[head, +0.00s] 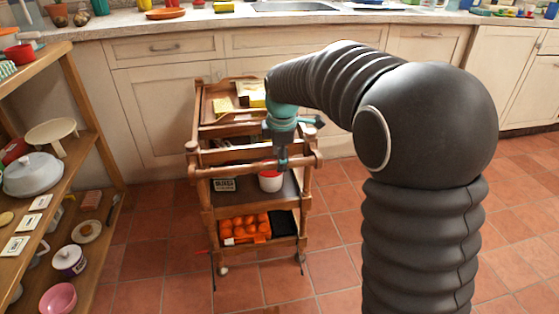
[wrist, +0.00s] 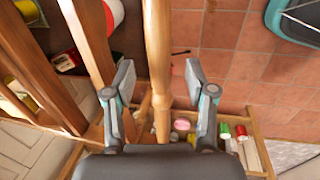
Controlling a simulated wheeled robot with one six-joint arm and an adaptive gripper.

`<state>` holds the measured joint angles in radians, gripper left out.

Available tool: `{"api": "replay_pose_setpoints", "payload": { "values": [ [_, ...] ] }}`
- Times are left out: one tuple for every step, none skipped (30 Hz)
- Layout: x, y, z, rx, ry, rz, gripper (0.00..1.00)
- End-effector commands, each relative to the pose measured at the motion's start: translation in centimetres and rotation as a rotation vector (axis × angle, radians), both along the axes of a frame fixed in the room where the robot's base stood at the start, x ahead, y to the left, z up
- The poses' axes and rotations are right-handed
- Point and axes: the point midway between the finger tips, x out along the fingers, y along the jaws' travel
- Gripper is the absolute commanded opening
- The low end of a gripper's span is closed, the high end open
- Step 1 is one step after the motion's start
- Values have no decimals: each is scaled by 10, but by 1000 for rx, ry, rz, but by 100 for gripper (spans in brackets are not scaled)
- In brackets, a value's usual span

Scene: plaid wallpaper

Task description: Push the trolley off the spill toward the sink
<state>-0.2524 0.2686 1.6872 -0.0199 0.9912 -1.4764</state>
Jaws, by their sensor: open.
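The wooden trolley (head: 204,200) stands on the tiled floor before the counter, with goods on its shelves. My gripper (head: 283,160) points down at the trolley's near top bar. In the wrist view my gripper (wrist: 159,72) is open, with one finger on each side of the trolley's round wooden bar (wrist: 158,40); a gap shows beside each finger. The sink (head: 292,6) is set in the counter behind the trolley. I cannot make out a spill on the floor; the area under the trolley is largely hidden.
A wooden shelf unit (head: 88,165) with dishes stands at the left, a little apart from the trolley. Cabinets (head: 150,100) close off the back. The tiled floor (head: 525,220) at the right is clear. A white-and-red tub (head: 271,181) stands on the trolley's middle shelf.

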Motion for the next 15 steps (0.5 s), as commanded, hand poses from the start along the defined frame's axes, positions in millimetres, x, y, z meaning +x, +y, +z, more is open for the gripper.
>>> {"api": "replay_pose_setpoints", "payload": {
  "values": [
    [-1, 0, 11, 2, -6, 0, 56],
    [-2, 0, 17, 2, -5, 0, 56],
    [-4, -1, 25, 2, -6, 0, 56],
    [-5, -1, 31, 1, -5, 0, 56],
    [-6, -1, 37, 2, -6, 0, 56],
    [-8, -2, 45, 1, -5, -1, 56],
    [-9, -2, 50, 1, -5, -1, 56],
    [-10, -2, 56, 1, -4, -1, 56],
    [-11, -2, 63, 1, -5, -1, 56],
    [-12, -3, 68, 1, -4, -1, 56],
    [-14, -3, 73, 1, -4, -1, 56],
    [-14, -3, 78, 1, -4, -1, 56],
    [-15, -3, 82, 1, -3, -1, 56],
    [-16, -3, 85, 1, -3, -1, 56],
    [-17, -3, 89, 1, -2, -1, 56]
  ]
}}
